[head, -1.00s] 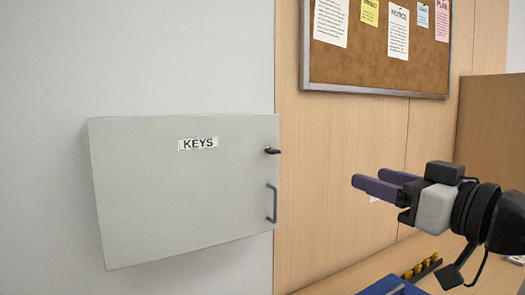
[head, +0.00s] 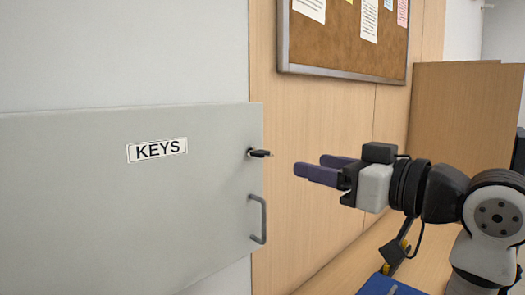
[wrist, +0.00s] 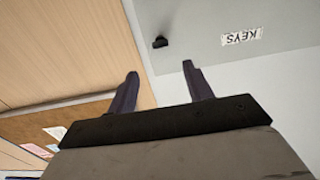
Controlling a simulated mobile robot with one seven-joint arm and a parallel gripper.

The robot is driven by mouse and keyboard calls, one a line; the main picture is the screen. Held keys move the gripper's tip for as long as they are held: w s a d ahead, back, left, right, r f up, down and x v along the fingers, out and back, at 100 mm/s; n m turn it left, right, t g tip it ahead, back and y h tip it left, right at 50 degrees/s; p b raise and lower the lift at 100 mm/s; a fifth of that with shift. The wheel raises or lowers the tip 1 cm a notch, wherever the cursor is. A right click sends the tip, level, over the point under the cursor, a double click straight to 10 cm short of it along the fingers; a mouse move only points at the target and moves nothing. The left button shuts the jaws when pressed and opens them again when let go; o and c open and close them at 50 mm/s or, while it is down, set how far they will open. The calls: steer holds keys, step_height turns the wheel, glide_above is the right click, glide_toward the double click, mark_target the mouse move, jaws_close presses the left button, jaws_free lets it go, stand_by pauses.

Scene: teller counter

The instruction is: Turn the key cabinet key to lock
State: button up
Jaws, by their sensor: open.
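The grey key cabinet (head: 90,210) hangs on the wall at the left of the head view, its door shut and labelled KEYS. A dark key (head: 259,153) sticks out near the door's right edge, above a bar handle (head: 257,219). My gripper (head: 308,171) is open and empty, to the right of the key and apart from it, its fingers pointing left. In the wrist view the key (wrist: 160,42) shows ahead of my gripper (wrist: 160,84), roughly in line with the space between the fingertips. The cabinet (wrist: 210,55) appears upside down there.
A cork notice board (head: 345,42) hangs on the wood panel above my gripper. A wooden partition (head: 465,115) stands at the right. A blue object (head: 390,285) lies on the counter below my arm. The space between gripper and key looks clear.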

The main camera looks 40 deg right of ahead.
mark_target(267, 155)
steer(key=w+p, duration=0.1)
steer(key=w, duration=0.3)
steer(key=w+p, duration=0.1)
steer(key=w, duration=0.3)
steer(key=w+a+p, duration=0.1)
steer(key=w, duration=0.2)
steer(key=shift+w, duration=0.4)
steer(key=c, duration=1)
